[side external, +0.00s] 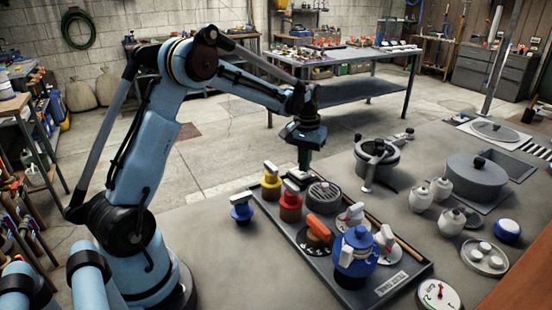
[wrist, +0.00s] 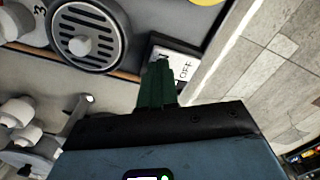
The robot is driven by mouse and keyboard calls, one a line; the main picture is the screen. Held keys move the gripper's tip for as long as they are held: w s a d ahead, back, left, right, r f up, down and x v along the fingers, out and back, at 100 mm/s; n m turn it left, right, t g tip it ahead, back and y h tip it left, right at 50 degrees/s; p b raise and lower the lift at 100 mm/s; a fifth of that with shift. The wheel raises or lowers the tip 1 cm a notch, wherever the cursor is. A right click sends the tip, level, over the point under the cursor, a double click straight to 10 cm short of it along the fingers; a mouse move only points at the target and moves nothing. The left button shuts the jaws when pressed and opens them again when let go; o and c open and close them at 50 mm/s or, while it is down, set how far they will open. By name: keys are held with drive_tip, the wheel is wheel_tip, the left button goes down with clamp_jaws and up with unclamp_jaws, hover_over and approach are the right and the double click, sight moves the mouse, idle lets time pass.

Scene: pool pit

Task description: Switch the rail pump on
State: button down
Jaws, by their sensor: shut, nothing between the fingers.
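A small light switch box with an OFF label (wrist: 184,70) lies at the edge of the dark tray in the wrist view. My gripper (wrist: 158,72) is shut and empty, with its dark green fingers over part of this box. The fingers hide the box's left part, so I cannot tell the switch's position or whether they touch it. In the side view my gripper (side external: 304,166) points down at the tray's far end, behind the round grey grille (side external: 325,194). The grille also shows in the wrist view (wrist: 101,27). No label reading rail pump is legible.
The dark tray (side external: 421,268) holds yellow (side external: 271,188), red (side external: 290,208) and orange-handled (side external: 318,227) fittings and a blue pump-like body (side external: 356,262). A blue fitting (side external: 241,212) stands left of it. Pots and white jars stand to the right.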

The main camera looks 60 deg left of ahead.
sight(304, 175)
drive_tip(key=shift+f, duration=0.7)
idle(0.4)
drive_tip(key=shift+r, duration=3.5)
drive_tip(key=shift+s+d+r, duration=0.1)
drive_tip(key=shift+d+r, duration=0.1)
drive_tip(key=s+d+r+m+t, duration=0.3)
drive_tip(key=s+d+r+t, duration=0.15)
drive_tip(key=s+d, duration=0.4)
drive_tip(key=s+d+f+m+t, duration=0.2)
drive_tip(key=s+d+m, duration=0.1)
drive_tip(key=s+d, duration=0.3)
drive_tip(key=shift+s+d+t, duration=0.35)
drive_tip(key=shift+s+d, duration=0.05)
drive_tip(key=shift+s, duration=0.15)
